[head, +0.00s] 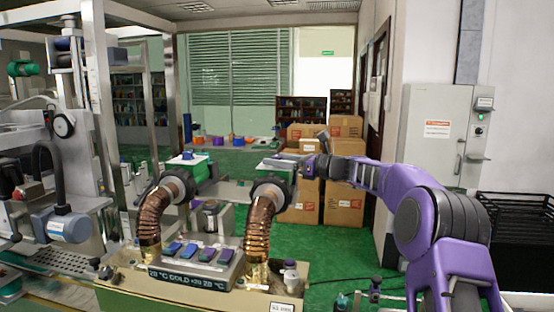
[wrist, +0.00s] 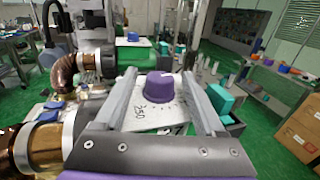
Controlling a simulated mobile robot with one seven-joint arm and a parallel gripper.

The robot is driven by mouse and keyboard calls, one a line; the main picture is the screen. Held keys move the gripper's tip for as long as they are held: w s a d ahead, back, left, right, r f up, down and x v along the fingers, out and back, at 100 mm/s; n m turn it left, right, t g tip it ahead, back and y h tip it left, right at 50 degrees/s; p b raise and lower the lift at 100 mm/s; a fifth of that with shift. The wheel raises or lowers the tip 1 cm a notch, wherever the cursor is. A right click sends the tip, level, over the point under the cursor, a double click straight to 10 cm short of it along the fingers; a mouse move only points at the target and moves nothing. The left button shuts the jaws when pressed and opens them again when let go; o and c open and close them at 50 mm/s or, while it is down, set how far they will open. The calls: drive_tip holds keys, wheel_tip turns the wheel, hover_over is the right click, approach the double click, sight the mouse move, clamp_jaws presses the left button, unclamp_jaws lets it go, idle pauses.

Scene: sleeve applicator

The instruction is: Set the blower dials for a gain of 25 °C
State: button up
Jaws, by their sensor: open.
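My gripper (wrist: 158,84) is open in the wrist view, one finger on each side of a purple dial (wrist: 160,88). Gaps show between the dial and both fingers; I cannot tell how deep it sits between them. The left blower (head: 182,182) has a green top. It also shows in the wrist view, with its green body (wrist: 140,58).
Copper hoses (head: 152,215) run down from the blowers to a cream bench (head: 200,295) with a dark temperature sign (head: 187,279), too small to read surely. Cardboard boxes (head: 345,205) are stacked behind. A grey cabinet (head: 433,135) stands right. Green floor is open between.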

drive_tip(key=shift+w+a, duration=0.1)
drive_tip(key=shift+a, duration=0.05)
drive_tip(key=shift+c, duration=0.2)
clamp_jaws()
drive_tip(key=shift+f+t+b, duration=0.15)
drive_tip(key=shift+t+b, duration=0.15)
drive_tip(key=shift+b, duration=0.3)
